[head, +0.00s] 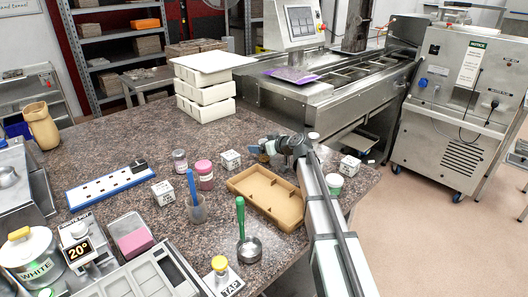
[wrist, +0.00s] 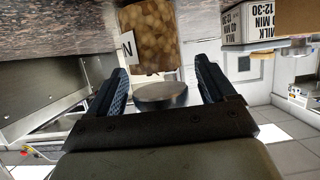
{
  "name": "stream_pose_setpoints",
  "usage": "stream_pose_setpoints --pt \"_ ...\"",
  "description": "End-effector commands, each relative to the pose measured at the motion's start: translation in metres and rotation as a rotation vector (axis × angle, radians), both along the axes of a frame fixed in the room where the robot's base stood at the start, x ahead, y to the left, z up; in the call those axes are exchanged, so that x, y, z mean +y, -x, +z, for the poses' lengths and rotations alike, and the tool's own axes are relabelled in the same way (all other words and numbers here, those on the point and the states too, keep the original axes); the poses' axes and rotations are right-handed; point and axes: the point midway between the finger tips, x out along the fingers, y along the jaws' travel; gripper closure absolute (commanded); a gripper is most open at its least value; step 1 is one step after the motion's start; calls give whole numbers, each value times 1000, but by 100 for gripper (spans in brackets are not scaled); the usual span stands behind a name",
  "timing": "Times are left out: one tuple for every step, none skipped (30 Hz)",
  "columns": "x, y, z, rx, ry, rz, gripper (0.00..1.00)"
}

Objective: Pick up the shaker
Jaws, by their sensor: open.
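My gripper (head: 268,147) reaches over the far part of the speckled counter, its jaws pointing left in the head view. In the wrist view my gripper (wrist: 160,82) is open, with one dark finger on each side of a round grey lid (wrist: 161,96). A clear jar of brown nut-like pieces (wrist: 152,38) with a white label lies in line with this lid; I take it as the shaker, but cannot be sure. No finger clearly touches it. In the head view this jar is mostly hidden by the gripper.
A tan tray (head: 246,193) lies in front of the gripper. White printed boxes (head: 230,159) (head: 350,165) stand on either side. A grey-lidded jar (head: 180,161), a pink jar (head: 204,175) and a green-banded jar (head: 334,184) stand nearby. White bins (head: 205,94) are stacked behind.

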Motion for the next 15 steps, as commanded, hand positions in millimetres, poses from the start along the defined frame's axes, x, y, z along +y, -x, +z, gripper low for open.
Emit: stream_pose_setpoints --pt "3 -3 -2 1 0 1 17" --pt "4 -3 -2 1 1 0 17" --pt "4 -4 -3 1 1 0 17" --pt "4 -3 -2 1 1 0 17" --pt "4 -3 -2 1 1 0 17" --pt "4 -3 -2 1 1 0 17" --pt "4 -3 -2 1 1 0 17" --pt "4 -3 -2 0 0 0 17" --pt "4 -3 -2 0 0 0 20" --pt "4 -3 -2 0 0 0 22" --pt "4 -3 -2 0 0 0 25" --pt "3 -3 -2 0 0 0 29" --pt "3 -3 -2 0 0 0 32" --pt "3 -3 -2 0 0 0 35" --pt "3 -3 -2 0 0 0 39"
